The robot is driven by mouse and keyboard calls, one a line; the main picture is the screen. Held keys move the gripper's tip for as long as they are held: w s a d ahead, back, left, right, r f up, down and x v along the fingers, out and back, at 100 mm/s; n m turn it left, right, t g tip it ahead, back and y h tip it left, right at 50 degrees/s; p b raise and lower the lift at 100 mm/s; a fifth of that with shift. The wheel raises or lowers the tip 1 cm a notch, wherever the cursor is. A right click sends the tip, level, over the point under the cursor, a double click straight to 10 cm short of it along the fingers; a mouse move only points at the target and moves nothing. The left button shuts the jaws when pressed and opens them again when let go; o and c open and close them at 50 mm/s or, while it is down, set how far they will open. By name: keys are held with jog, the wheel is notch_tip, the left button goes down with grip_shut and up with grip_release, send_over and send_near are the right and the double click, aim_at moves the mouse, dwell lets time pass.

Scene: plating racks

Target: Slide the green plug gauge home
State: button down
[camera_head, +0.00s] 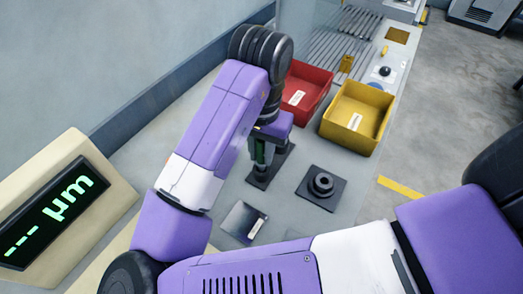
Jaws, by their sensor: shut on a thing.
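My gripper (262,146) points down near the middle of the work surface, below my purple arm. It is shut on the green plug gauge (260,154), a narrow green upright piece mostly hidden by the gripper. A dark flat block (260,182) lies directly beneath it. I cannot tell whether the gauge touches this block or sits in it. To the right, a dark square block (312,198) carries a black ring with a hole (322,184); the gauge is apart from it.
A red bin (307,92) and a yellow bin (366,117) stand behind and to the right. A dark plate with a white label (242,222) lies in front. A display reading "--- µm" (46,212) is at left. Grey surface is free around the ring block.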

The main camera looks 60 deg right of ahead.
jog(key=shift+f+b, duration=1)
jog(key=shift+f, duration=0.4)
jog(key=c, duration=1.2)
grip_release()
jog(key=shift+o, duration=0.2)
jog(key=shift+r+p, duration=0.65)
jog(key=shift+r, duration=3.25)
